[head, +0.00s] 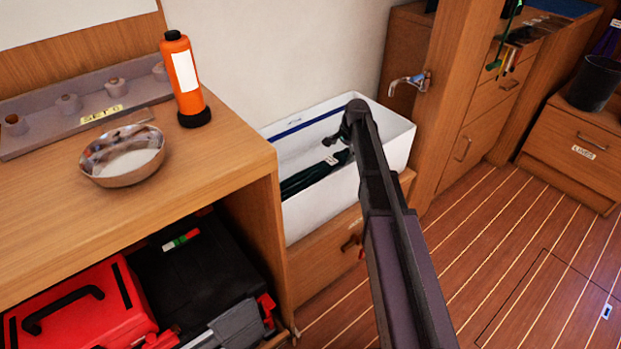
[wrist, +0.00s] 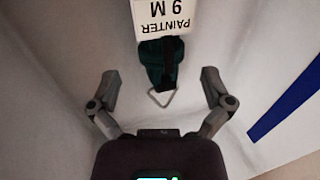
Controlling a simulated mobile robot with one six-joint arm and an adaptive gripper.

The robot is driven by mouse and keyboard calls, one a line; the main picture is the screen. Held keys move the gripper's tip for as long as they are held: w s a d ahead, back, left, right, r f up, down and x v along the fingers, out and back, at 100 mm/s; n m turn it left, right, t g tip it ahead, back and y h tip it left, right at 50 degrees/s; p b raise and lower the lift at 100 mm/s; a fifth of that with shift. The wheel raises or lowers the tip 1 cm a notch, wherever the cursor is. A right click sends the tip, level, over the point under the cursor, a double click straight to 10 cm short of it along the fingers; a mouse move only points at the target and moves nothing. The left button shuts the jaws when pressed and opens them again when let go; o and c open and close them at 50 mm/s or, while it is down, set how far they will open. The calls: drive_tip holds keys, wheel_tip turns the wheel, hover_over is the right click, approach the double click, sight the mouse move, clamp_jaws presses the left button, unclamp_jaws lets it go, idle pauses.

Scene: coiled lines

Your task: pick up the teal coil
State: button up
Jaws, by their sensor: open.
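The teal coil (head: 308,179) lies in a white bin (head: 386,137) in the head view and looks dark there. In the wrist view the coil (wrist: 151,60) is at top centre, with a dark strap, a metal ring and a white tag (wrist: 157,18) reading "PAINTER 9 M". My gripper (wrist: 158,78) is open, with one finger on each side of the coil's ringed end in the picture. I see no contact; the height gap is unclear. In the head view my gripper (head: 343,135) is over the bin, partly hidden by my arm.
The bin's walls surround the coil; a blue stripe (wrist: 287,105) marks its inside. A wooden counter (head: 50,235) with a metal bowl (head: 122,160) and orange bottle (head: 184,80) stands left. A wooden post and a tap (head: 412,82) are behind right. Floor at right is clear.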

sight(341, 155)
drive_tip(key=shift+f, duration=0.1)
idle(0.3)
drive_tip(key=b+x, duration=0.3)
drive_tip(key=shift+w+d, duration=0.15)
drive_tip(key=shift+d, duration=0.1)
drive_tip(key=shift+b+x, duration=1)
drive_tip(key=c, duration=1.2)
